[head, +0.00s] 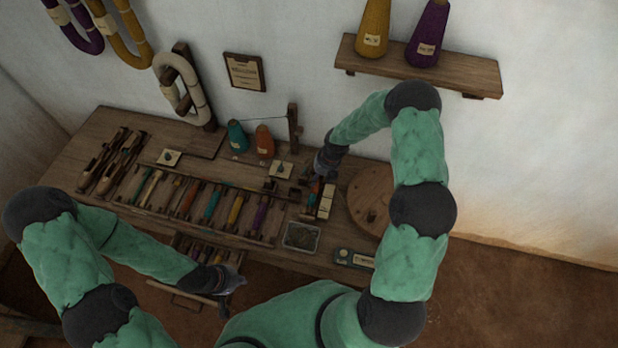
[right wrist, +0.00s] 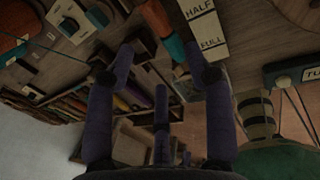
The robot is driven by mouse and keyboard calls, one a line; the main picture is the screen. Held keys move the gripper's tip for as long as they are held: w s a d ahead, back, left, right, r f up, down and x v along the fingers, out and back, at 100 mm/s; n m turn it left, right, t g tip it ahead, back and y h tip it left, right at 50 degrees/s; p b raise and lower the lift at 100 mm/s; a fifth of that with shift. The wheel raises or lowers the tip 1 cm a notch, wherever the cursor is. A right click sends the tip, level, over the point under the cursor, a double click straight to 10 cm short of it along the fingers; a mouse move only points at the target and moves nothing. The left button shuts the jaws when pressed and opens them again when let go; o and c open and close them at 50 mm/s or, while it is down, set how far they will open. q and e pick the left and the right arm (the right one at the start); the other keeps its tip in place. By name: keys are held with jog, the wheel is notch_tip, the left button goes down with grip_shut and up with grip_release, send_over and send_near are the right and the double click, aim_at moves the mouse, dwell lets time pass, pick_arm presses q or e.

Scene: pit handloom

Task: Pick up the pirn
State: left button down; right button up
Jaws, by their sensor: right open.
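Several coloured pirns lie in a wooden rack on the bench, among them a yellow one (head: 235,209) and a purple one (head: 259,216). I cannot tell which of them the task means. My right gripper (head: 314,186) is at the bench's right part, beside a small stand with coloured pieces. In the right wrist view its fingers (right wrist: 158,54) are spread with nothing between them.
A card marked HALF and FULL (right wrist: 203,28) lies by the right gripper. A round wooden disc (head: 369,199), a grey tray (head: 301,237) and teal (head: 237,137) and orange (head: 264,141) cones crowd the bench. A shelf (head: 465,75) is above.

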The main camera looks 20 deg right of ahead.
jog(key=b, duration=0.1)
send_over(313, 190)
jog(key=d, duration=0.1)
jog(key=f, duration=0.5)
jog(key=shift+s+d+f, duration=0.15)
jog(key=shift+s+f, duration=0.1)
jog(key=shift+w+a+f+b, duration=0.1)
jog(key=shift+a+f+b, duration=0.1)
jog(key=shift+f, duration=0.65)
jog(key=shift+w+a+f+b, duration=0.1)
jog(key=shift+a+f+b, duration=0.1)
jog(key=shift+f, duration=0.6)
jog(key=shift+w+a+f+b, duration=0.1)
jog(key=shift+a+f+b, duration=0.1)
jog(key=shift+f, duration=0.65)
jog(key=shift+r, duration=0.1)
jog(key=c, duration=1)
